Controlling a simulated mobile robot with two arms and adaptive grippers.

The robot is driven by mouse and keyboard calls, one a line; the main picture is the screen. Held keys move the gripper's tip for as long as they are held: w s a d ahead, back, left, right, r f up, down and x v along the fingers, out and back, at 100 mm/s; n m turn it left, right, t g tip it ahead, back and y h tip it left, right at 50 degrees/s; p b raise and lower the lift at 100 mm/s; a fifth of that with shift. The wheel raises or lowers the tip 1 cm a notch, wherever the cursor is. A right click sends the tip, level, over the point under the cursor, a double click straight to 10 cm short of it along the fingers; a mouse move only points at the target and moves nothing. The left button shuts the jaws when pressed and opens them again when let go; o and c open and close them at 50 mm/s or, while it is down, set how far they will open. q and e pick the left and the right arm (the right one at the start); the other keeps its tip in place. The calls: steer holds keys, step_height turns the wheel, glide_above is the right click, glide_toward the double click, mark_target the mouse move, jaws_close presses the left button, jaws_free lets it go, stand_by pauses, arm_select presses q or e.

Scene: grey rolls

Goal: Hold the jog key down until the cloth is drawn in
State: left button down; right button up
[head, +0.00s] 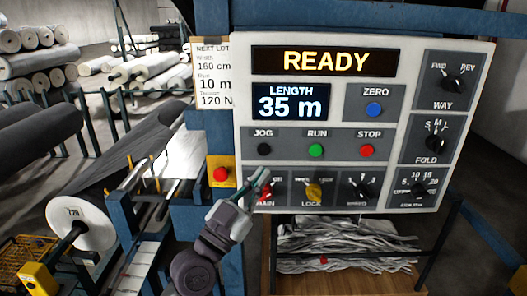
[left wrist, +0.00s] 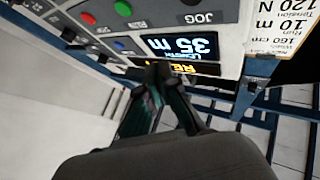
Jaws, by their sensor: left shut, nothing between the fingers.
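The jog key is a black round button (head: 264,150) under the label JOG on the white control panel (head: 400,60). It also shows at the top edge of the left wrist view (left wrist: 190,3). My left gripper (head: 262,177) is shut and empty, its tips just below the jog key in the head view, in front of the MAIN switch (head: 265,190). I cannot tell a clear touch. In the left wrist view its fingers (left wrist: 165,72) point at the panel. The display (head: 313,61) reads READY and the length display (head: 290,104) 35 m. Dark grey cloth (head: 125,152) slopes down to the machine at left.
A green RUN button (head: 316,151) and a red STOP button (head: 367,151) sit right of the jog key. A red button on a yellow box (head: 221,174) is left of the panel. A lot card (head: 213,80) hangs at its left edge. Cloth scraps (head: 345,245) lie below.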

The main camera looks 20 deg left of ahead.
mark_target(263, 150)
arm_select(q)
steer(key=shift+w+a+b, duration=0.4)
steer(key=shift+w+b, duration=0.1)
steer(key=shift+w, duration=0.8)
steer(key=shift+w+a+b, duration=0.35)
steer(key=shift+w+b, duration=0.2)
steer(key=shift+w, duration=0.8)
steer(key=shift+w+a+b, duration=0.4)
steer(key=shift+w+b, duration=0.1)
steer(key=shift+w, duration=0.8)
steer(key=shift+w, duration=0.1)
steer(key=shift+w+a+b, duration=0.1)
steer(key=shift+w+b, duration=0.2)
steer(key=shift+w, duration=0.05)
steer(key=shift+w+a+b, duration=0.15)
steer(key=shift+w+b, duration=0.2)
stand_by(3.2)
